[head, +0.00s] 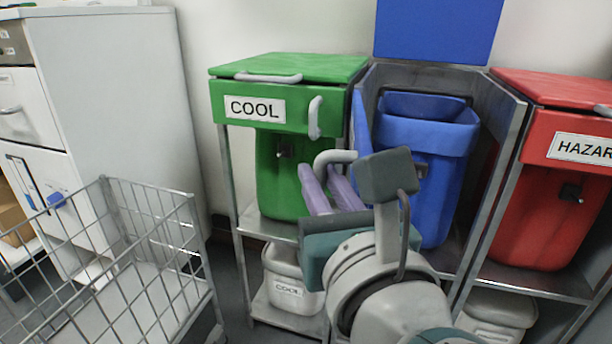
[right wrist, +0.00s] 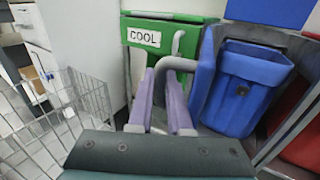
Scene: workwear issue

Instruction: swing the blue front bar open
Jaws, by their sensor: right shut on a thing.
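The blue front bar (head: 361,125) stands swung out from the left side of the middle stand, nearly edge-on to me. In the right wrist view the bar (right wrist: 203,72) shows as a narrow blue panel beside the blue bin. Its grey handle (head: 334,156) sticks out to the left. My right gripper (head: 321,176) is shut on this handle with its purple fingers; the handle also shows in the right wrist view (right wrist: 180,63). The blue bin (head: 428,160) stands uncovered behind, its front clear of the bar. My left gripper is out of view.
The green COOL unit (head: 290,110) stands close on the left, the red HAZAR unit (head: 568,150) on the right. A blue raised panel (head: 438,30) is above the blue bin. A wire cart (head: 150,250) stands at the front left, with some floor between it and the stands.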

